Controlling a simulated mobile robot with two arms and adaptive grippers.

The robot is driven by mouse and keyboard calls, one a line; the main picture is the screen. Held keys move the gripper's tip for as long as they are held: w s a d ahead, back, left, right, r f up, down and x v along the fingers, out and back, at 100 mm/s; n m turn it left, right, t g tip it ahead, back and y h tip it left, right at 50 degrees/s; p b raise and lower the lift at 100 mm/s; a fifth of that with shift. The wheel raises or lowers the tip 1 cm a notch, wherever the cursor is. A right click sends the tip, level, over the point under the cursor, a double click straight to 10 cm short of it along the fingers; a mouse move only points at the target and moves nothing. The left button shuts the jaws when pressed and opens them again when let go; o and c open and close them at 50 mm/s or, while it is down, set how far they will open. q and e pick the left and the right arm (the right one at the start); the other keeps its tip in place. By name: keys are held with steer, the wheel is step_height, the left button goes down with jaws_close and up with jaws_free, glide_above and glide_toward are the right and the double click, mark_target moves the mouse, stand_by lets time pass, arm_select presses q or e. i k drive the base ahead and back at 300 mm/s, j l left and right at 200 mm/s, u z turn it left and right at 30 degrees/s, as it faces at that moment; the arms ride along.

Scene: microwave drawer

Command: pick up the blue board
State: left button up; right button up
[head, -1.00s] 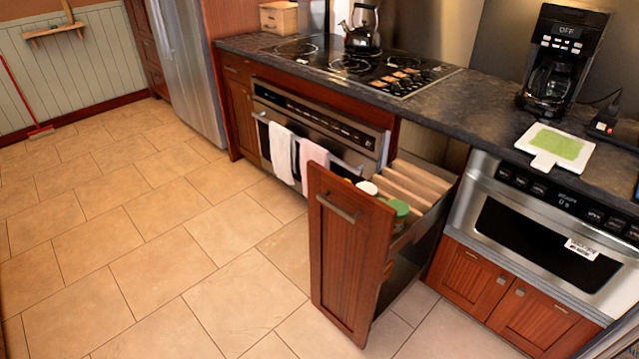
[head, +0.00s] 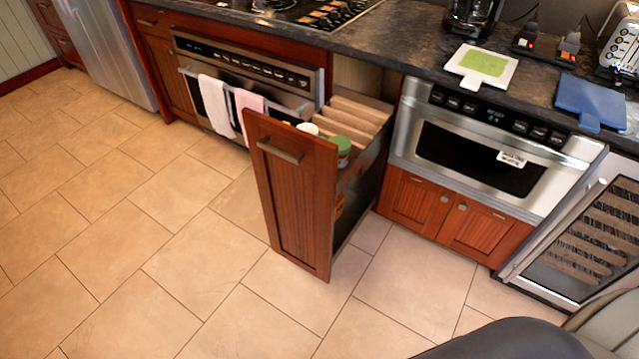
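The blue board (head: 590,101) lies flat on the dark countertop at the right, above the microwave drawer. Its short handle points toward the counter's front edge. A white board with a green centre (head: 482,66) lies to its left on the same counter. Neither of my grippers shows in the head view. Dark and light curved parts at the bottom right corner seem to be mine.
A tall wooden pull-out drawer (head: 290,196) stands open into the floor space, with jars inside. The microwave drawer (head: 484,150) is shut. A glass-fronted cooler (head: 590,240) stands at the right. A toaster (head: 618,42) sits behind the blue board. The tiled floor at left is clear.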

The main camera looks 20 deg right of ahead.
mark_target(595, 105)
steer(key=z, duration=2.05)
